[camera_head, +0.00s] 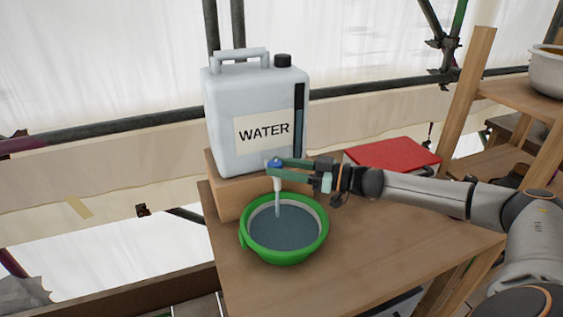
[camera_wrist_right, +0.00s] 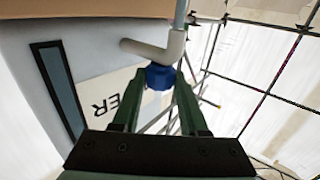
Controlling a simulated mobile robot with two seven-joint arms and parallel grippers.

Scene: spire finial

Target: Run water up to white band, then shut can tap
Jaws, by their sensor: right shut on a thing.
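The white water can (camera_head: 228,100) stands on a wooden block, with its tap at the lower front. The tap's blue handle (camera_wrist_right: 160,76) sits on a pale spout (camera_wrist_right: 155,50). My right gripper (camera_head: 279,167) is shut on the blue handle, one finger on each side in the right wrist view. A pale stream (camera_head: 278,203) falls from the spout into the green bowl (camera_head: 284,258). Grey-blue water (camera_head: 288,230) fills much of the bowl. A pale band shows above the water on the inner wall; its exact gap to the water is hard to tell. My left gripper is not in view.
The wooden block (camera_head: 228,205) and the bowl stand on a wooden table (camera_head: 370,250). A red book-like object (camera_head: 393,153) lies behind my right arm. Shelves with a white bowl (camera_head: 547,75) are at right. Scaffold poles (camera_head: 110,125) run behind. The table is clear right of the bowl.

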